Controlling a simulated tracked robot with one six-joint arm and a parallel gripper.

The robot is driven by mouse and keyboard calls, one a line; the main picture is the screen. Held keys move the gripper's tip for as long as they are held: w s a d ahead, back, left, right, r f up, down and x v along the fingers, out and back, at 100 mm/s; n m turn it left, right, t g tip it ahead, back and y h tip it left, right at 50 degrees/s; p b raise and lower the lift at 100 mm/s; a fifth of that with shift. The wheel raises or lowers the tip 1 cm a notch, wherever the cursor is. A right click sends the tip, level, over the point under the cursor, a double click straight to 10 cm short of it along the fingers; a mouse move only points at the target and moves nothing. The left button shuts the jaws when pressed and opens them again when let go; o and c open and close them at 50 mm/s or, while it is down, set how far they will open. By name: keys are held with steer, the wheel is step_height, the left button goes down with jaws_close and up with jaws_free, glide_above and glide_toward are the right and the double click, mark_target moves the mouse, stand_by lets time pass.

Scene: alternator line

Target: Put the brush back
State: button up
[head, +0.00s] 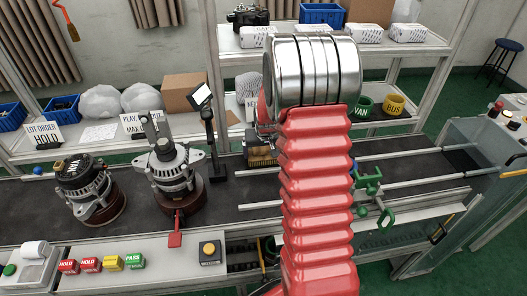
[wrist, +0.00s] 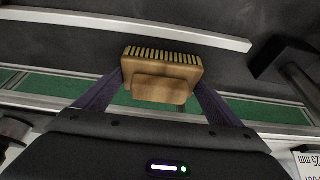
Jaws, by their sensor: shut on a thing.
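The brush (wrist: 165,82) is a brown wooden block with a row of pale bristles along its far edge. It sits between the two dark purple fingers of my gripper (wrist: 160,97) in the wrist view, and the gripper is shut on it. In the head view a brown part of the brush (head: 262,158) shows left of my red arm, above the dark conveyor belt. My arm hides most of the gripper there. Whether the brush touches anything below is not clear.
Two alternators (head: 88,188) (head: 173,165) stand on round bases on the belt at left. A black post with a small screen (head: 201,95) stands just left of the brush. Pale rails (head: 400,153) run right. A green clamp-like part (head: 368,180) is right of my arm.

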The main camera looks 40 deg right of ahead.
steer(key=o, duration=0.8)
steer(key=shift+r, duration=0.1)
steer(key=shift+v, duration=5.95)
steer(key=shift+s, duration=0.15)
